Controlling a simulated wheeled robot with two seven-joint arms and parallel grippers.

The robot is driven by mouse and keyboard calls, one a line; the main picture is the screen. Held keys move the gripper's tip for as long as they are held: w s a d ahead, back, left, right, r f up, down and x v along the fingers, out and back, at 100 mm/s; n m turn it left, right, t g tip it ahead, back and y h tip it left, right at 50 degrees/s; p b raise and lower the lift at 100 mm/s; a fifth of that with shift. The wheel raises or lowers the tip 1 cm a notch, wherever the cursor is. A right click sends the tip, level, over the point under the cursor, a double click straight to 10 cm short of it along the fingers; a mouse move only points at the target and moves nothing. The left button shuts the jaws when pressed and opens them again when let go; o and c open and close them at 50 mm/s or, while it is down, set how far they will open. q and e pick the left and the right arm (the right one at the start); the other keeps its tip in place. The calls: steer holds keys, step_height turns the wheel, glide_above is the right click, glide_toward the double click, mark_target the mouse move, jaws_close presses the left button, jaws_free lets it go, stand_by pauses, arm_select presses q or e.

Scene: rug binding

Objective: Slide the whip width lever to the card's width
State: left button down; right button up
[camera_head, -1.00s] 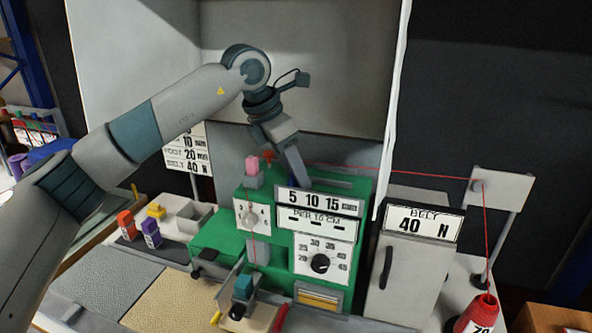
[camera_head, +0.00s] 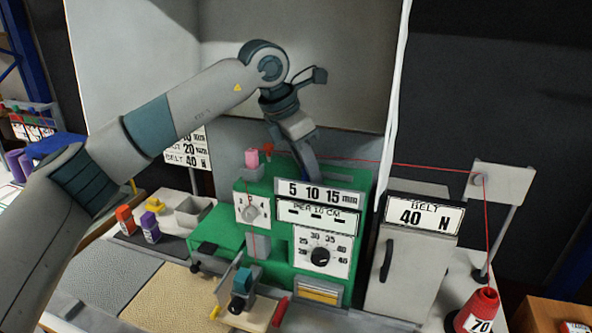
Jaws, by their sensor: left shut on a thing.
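The green machine (camera_head: 275,212) carries a white width scale (camera_head: 317,195) marked 5, 10 and 15 mm on its top front. My left gripper (camera_head: 311,176) points down just behind this scale, near the 10 mark. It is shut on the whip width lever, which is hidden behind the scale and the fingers. A white card (camera_head: 188,155) stands behind the machine on the left. It reads 10 mm on its top visible line, then 20 mm and BELT 40 N; my arm covers part of it. My right gripper is out of view.
A red thread (camera_head: 420,167) runs from the machine top to a post on the right and down to a red cone (camera_head: 479,311). A round dial (camera_head: 320,256) sits below the scale. A grey box (camera_head: 412,275) labelled BELT 40 N stands right of the machine.

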arm_select(q)
steer(key=shift+s+d, duration=0.2)
steer(key=shift+d, duration=0.55)
steer(key=shift+a, duration=0.2)
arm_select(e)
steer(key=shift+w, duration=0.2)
arm_select(q)
steer(key=c, duration=1.6)
jaws_free()
steer(key=shift+o, duration=0.3)
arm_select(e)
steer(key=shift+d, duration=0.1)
arm_select(q)
steer(key=shift+r, duration=0.1)
steer(key=shift+a+r, duration=0.25)
steer(key=shift+r, duration=0.3)
steer(key=b+v, duration=0.2)
steer(key=v, duration=1.4)
steer(key=shift+b, duration=0.4)
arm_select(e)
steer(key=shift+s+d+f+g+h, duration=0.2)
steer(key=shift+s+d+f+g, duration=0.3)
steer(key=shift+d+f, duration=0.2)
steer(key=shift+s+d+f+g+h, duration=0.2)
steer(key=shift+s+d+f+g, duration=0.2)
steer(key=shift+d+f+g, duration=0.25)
